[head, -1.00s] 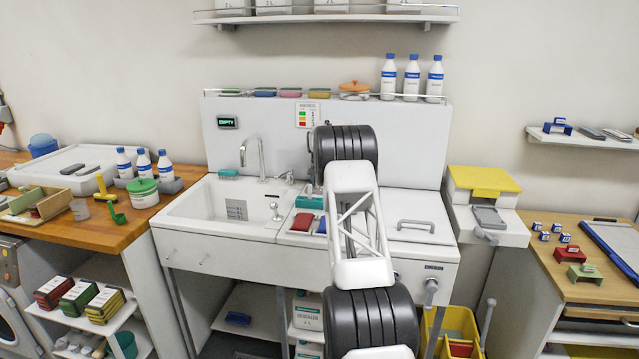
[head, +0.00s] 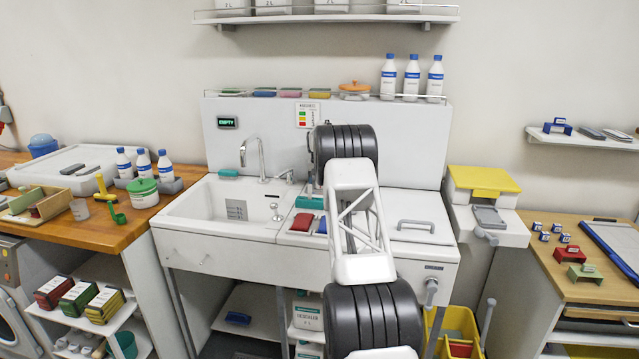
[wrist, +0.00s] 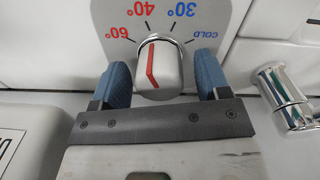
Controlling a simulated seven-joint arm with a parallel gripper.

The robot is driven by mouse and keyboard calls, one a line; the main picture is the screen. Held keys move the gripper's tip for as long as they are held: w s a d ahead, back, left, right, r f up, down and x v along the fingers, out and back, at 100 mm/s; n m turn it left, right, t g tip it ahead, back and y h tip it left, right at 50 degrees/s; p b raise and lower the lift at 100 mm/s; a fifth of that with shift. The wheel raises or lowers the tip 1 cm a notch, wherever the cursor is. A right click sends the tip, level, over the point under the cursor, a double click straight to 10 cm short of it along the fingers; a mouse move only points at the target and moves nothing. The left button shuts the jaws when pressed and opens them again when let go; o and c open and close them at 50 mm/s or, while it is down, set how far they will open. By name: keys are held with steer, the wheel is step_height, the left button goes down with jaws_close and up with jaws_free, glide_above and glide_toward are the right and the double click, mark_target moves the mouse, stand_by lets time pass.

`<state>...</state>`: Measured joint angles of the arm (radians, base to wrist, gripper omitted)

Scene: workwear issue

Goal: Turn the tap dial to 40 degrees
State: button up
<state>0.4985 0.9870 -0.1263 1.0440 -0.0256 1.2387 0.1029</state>
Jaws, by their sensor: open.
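The tap dial (wrist: 158,68) is a silvery round knob with a red stripe, on a grey plate marked 60°, 40°, 30° and COLD in the wrist view. The stripe runs roughly upright, its upper end toward the 40° mark (wrist: 134,12); the exact reading is hard to tell. My gripper (wrist: 165,85) is open, its blue-padded fingers on either side of the knob. The left finger is very close to the knob; contact is unclear. A small gap shows at the right finger. In the head view my arm hides the dial and gripper.
A chrome fitting (wrist: 283,98) stands right of the gripper in the wrist view. In the head view, a sink (head: 215,212) with a tall spout (head: 256,152) lies left of my arm. A ledge with bottles (head: 411,78) is above it.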

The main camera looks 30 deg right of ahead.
steer(key=shift+r, duration=0.15)
steer(key=shift+a+r, duration=0.1)
steer(key=shift+r, duration=3.6)
